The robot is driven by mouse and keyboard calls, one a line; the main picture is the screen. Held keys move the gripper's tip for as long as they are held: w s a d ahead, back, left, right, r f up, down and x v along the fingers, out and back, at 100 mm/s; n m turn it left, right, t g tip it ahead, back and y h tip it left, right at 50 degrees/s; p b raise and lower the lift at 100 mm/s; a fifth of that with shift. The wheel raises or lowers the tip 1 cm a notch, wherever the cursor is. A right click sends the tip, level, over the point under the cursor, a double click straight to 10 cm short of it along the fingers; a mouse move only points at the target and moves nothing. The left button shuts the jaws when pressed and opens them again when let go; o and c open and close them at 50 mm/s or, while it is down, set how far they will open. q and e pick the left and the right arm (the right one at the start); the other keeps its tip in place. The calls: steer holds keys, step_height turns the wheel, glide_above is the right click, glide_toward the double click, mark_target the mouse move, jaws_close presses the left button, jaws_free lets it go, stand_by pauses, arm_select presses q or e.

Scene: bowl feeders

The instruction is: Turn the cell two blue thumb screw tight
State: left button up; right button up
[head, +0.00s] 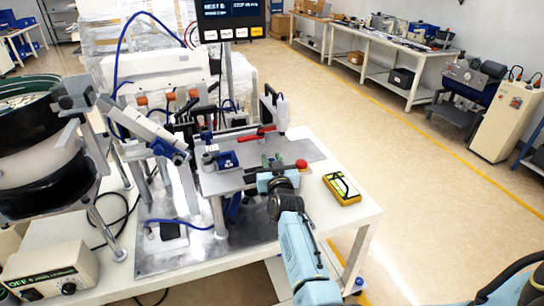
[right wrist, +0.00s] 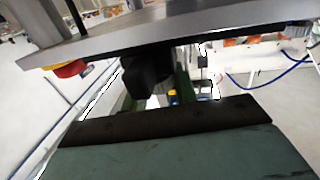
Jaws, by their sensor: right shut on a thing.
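My right gripper (head: 272,163) reaches the front edge of the raised metal plate (head: 225,183), left of a red button. In the right wrist view its green fingers (right wrist: 156,92) are on either side of a dark knob (right wrist: 148,70) close below the plate's edge. The gripper is shut on this knob; its colour looks black in shadow, and I cannot tell whether it is the blue thumb screw. A blue block (head: 226,160) with a round knob sits on the plate to the left of the gripper.
The red button (head: 302,164) stands close to the right of the gripper. A red lever (head: 256,133) lies behind it. A yellow meter (head: 342,188) lies on the table's right side. Bowl feeders (head: 40,165) stand at the left. The floor at right is open.

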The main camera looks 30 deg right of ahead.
steer(key=shift+m+g+h, duration=0.4)
steer(key=shift+m+h, duration=0.2)
steer(key=shift+h, duration=0.3)
steer(key=o, duration=0.9)
steer(key=shift+o, duration=0.2)
steer(key=shift+s, duration=0.1)
steer(key=shift+s+a+p, duration=0.1)
steer(key=shift+s+p, duration=0.1)
steer(key=shift+p, duration=0.25)
steer(key=p+v, duration=0.6)
steer(key=v, duration=0.5)
steer(key=shift+p, duration=0.3)
steer(key=shift+s+a, duration=0.1)
steer(key=shift+s, duration=0.05)
